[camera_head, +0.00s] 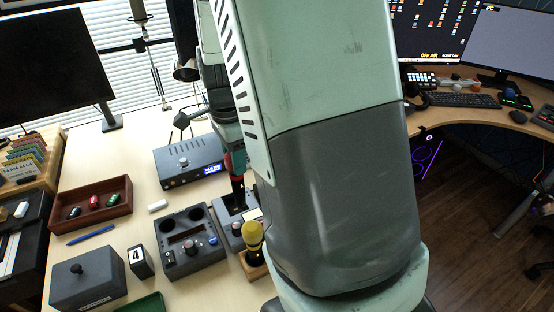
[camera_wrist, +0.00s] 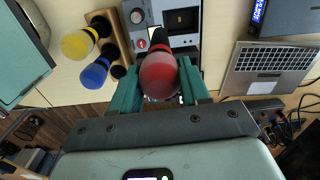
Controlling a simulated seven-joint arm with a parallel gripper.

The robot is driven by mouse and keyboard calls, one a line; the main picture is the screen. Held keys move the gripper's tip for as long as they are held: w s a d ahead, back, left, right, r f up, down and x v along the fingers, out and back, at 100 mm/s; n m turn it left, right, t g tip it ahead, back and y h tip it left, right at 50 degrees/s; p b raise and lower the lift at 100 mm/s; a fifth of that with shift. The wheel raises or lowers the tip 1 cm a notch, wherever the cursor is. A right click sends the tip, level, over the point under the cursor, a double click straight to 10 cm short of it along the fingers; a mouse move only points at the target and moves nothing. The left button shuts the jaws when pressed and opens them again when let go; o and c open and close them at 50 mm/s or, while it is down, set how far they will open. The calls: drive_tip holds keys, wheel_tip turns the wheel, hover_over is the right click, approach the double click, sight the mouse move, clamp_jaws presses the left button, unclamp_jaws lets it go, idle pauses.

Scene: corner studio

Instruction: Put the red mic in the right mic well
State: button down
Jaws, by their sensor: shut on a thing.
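The red mic (camera_wrist: 158,76) is between the teal fingers of my gripper (camera_wrist: 159,82), which is shut on it. Its red head faces the wrist camera and its black handle points away. In the head view my gripper (camera_head: 238,158) is partly behind my arm, and the dark handle reaches down over a small grey unit (camera_head: 231,216). I cannot tell whether the handle touches that unit. To its left is a grey console (camera_head: 190,257) with two round dark openings at its back, the right one (camera_head: 195,214) empty. Part of the small unit is hidden by the mic and my arm.
A yellow mic (camera_head: 252,235) stands in a wooden rack close to the small unit; a blue mic (camera_wrist: 95,73) is beside it. A blue-display box (camera_head: 190,160) stands behind. A red-brown tray (camera_head: 91,207), grey box (camera_head: 88,280) and number 4 block (camera_head: 139,261) lie left.

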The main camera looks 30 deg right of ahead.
drive_tip(key=w+a+f+n, duration=0.2)
drive_tip(key=w+a, duration=0.4)
drive_tip(key=a, duration=0.5)
drive_tip(key=shift+s+a+f, duration=0.1)
drive_tip(key=shift+f, duration=1.35)
drive_tip(key=shift+s+a+f, duration=0.1)
drive_tip(key=shift+f, duration=1.85)
drive_tip(key=c, duration=0.8)
unclamp_jaws()
wheel_tip(320, 180, up, 11)
drive_tip(key=shift+f, duration=0.1)
